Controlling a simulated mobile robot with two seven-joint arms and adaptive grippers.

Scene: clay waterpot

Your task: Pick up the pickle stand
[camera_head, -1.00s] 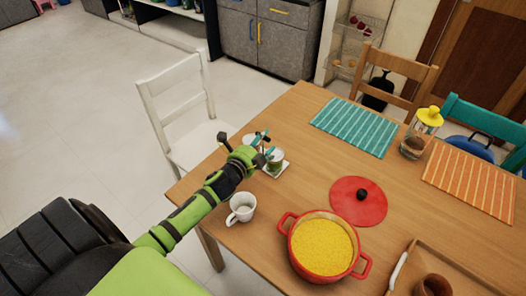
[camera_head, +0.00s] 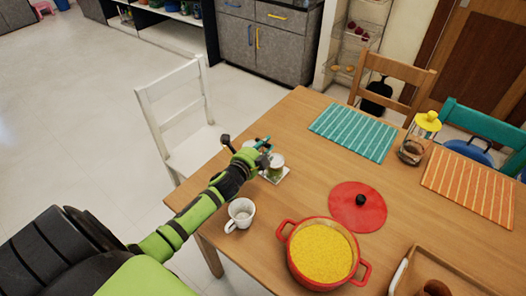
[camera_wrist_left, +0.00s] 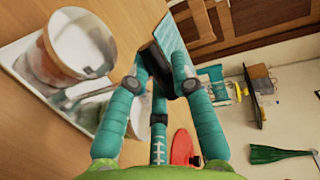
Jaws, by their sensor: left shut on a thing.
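The stand appears to rest on the table. My right gripper is out of view.
A white mug (camera_head: 240,213) stands close to my left forearm. A red pot of yellow food (camera_head: 320,252) and a red lid (camera_head: 357,207) are to the right. A white chair (camera_head: 180,113) stands at the table's left side. Striped mats and a yellow-topped jar (camera_head: 420,138) are farther back.

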